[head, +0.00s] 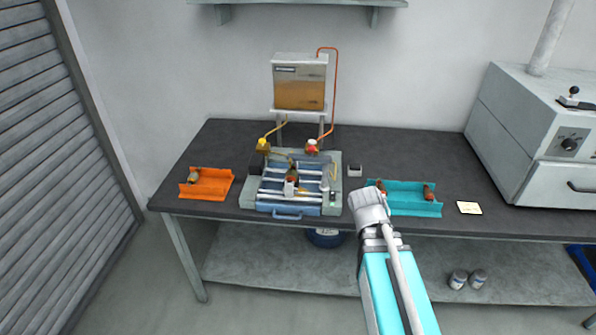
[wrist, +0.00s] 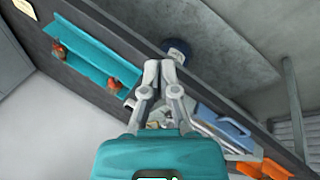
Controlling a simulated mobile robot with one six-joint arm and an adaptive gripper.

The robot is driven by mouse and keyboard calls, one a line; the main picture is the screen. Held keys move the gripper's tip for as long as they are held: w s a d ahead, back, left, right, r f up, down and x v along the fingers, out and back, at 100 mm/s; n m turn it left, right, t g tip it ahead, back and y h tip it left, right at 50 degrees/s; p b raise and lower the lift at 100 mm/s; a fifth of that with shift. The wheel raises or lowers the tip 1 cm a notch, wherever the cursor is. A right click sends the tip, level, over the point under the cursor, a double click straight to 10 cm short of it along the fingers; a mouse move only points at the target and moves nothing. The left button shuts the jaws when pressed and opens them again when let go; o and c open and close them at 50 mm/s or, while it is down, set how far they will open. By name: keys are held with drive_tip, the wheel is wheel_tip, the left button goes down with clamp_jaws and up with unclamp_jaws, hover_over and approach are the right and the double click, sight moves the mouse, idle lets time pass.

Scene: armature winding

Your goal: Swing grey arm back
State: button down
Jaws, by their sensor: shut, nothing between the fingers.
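The winding machine (head: 248,196), a grey base with a blue slide and handle, stands on the bench. Grey and light parts sit on its right side, but I cannot tell for sure which one is the grey arm. In the wrist view only part of the machine with its blue handle (wrist: 230,130) shows, right of my fingers. My gripper (wrist: 160,68) is shut and empty, its fingertips together. In the head view my arm stands in front of the bench, right of the machine, and its fingers are hidden.
An orange tray (head: 207,193) with a part lies left of the machine. A teal tray (head: 413,209) with reddish parts lies to the right, close to my arm. A tank (head: 300,82) stands behind the machine. A grey oven (head: 520,125) fills the right end.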

drive_tip(key=w+a+n+t+h+b, duration=0.3)
drive_tip(key=w+a+n+t+b, duration=0.55)
drive_tip(key=w+n, duration=0.45)
drive_tip(key=a+r+n+t+y+b, duration=0.1)
drive_tip(key=a+n+t+y+b, duration=0.1)
drive_tip(key=a+n, duration=0.5)
drive_tip(key=w+a+r+n+t+y+b, duration=0.1)
drive_tip(key=a+n+t+y+b, duration=0.1)
drive_tip(key=a+n, duration=0.5)
drive_tip(key=n+t+y, duration=0.1)
drive_tip(key=n+t, duration=0.1)
drive_tip(key=shift+w+a+r+n, duration=0.2)
drive_tip(key=shift+w+r+n, duration=0.1)
drive_tip(key=shift+r+n, duration=0.1)
